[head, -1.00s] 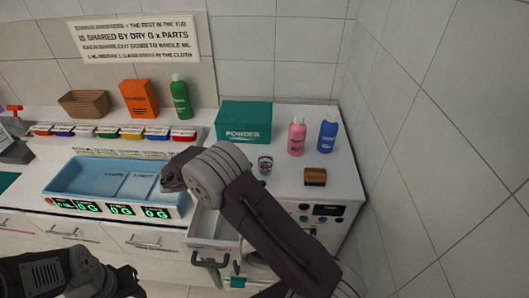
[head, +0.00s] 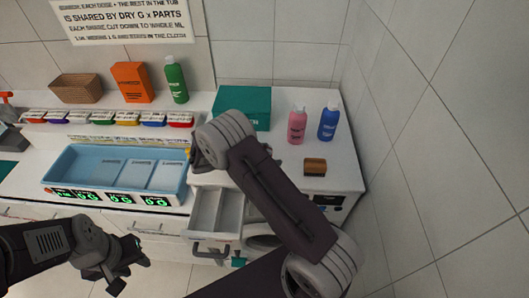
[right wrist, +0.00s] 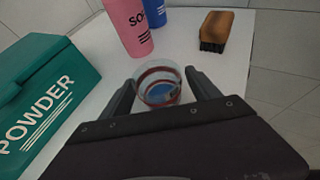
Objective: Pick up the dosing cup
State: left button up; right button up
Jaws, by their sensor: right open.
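The dosing cup (right wrist: 158,88) is a small clear cup with a reddish band, standing on the white counter in the right wrist view. My right gripper (right wrist: 160,78) is open, with one finger on either side of the cup; whether either touches it I cannot tell. In the head view my right arm hides the cup and the right gripper. My left gripper (head: 124,266) is low at the left, in front of the drawers; its jaw opening is unclear.
A green powder box (head: 245,106) stands left of the cup. A pink bottle (head: 297,126), blue bottle (head: 328,122) and wooden brush (head: 315,167) stand behind and right. An open drawer (head: 214,214) juts out below. A blue tray (head: 64,163) sits at left.

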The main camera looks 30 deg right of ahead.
jog(key=shift+s+d+f, duration=0.15)
jog(key=shift+d+f, duration=0.1)
jog(key=shift+d, duration=0.5)
pick_arm(q)
jog(key=shift+s+d+r, duration=0.1)
jog(key=shift+r, duration=0.25)
pick_arm(e)
jog(key=shift+f, duration=0.15)
jog(key=shift+w, duration=0.2)
jog(key=c, duration=1)
jog(key=shift+s, duration=0.1)
jog(key=c, duration=0.5)
